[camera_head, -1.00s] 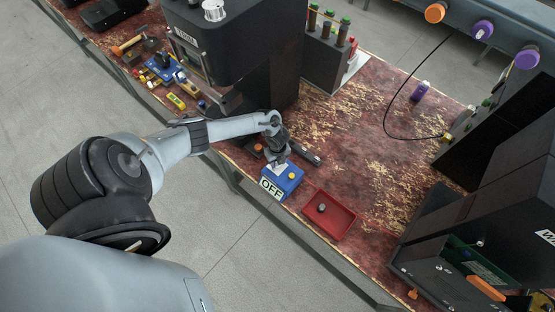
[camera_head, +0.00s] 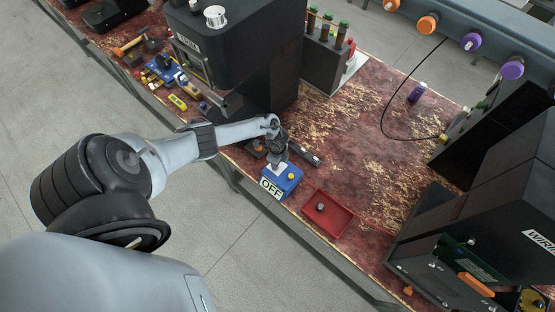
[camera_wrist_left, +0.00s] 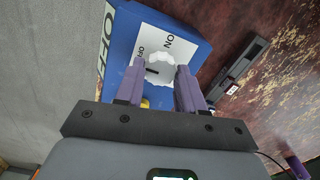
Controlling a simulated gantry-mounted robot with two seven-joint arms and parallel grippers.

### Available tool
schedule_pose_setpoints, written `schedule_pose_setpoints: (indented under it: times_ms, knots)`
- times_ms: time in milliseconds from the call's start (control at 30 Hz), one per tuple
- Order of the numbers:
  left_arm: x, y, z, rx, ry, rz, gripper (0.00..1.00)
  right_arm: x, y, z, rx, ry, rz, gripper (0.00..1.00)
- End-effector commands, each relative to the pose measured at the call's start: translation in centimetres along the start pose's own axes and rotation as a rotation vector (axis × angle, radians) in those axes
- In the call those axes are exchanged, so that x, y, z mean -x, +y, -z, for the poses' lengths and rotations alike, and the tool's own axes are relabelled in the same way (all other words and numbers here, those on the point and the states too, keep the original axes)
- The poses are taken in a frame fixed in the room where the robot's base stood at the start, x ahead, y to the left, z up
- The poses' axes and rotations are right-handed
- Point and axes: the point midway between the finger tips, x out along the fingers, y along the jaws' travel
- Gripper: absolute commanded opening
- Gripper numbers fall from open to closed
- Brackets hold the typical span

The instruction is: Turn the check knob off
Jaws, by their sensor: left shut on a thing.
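The check knob (camera_wrist_left: 160,70) is a white round dial with a dark pointer mark, on a white plate on top of a blue box (camera_head: 287,182). In the left wrist view the pointer lies towards the left, near a small label I cannot read surely; another label at the upper right looks like ON. The box has a large OFF sign (camera_head: 271,188) on its front side. My left gripper (camera_wrist_left: 158,78) is shut on the knob, one purple finger on either side. In the head view it reaches down onto the box and hides the knob. My right gripper is not in view.
A red tray (camera_head: 338,222) holding a small dark round piece stands right of the box. A dark bar-shaped item (camera_head: 304,153) lies behind it. A black machine (camera_head: 275,75) stands behind the arm. The worn red bench top (camera_head: 370,130) is mostly clear in the middle.

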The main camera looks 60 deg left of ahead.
Motion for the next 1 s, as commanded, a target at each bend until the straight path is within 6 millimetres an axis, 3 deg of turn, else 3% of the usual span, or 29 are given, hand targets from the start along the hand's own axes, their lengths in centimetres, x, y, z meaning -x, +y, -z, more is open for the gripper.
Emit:
schedule_pose_setpoints:
  times_ms: [433, 467, 600, 1000]
  knots:
    - [0.10, -0.05, 0.05, 0.010, 0.001, 0.000, 0.08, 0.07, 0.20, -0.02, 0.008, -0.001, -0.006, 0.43]
    - [0.10, -0.04, 0.05, 0.010, 0.001, 0.000, 0.41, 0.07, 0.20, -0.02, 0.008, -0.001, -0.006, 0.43]
    - [0.08, -0.04, 0.04, 0.009, 0.001, 0.000, 0.63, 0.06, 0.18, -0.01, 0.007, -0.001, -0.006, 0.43]
    - [0.62, -0.07, 0.03, 0.009, 0.001, 0.001, 0.63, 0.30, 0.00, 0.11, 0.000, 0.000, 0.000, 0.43]
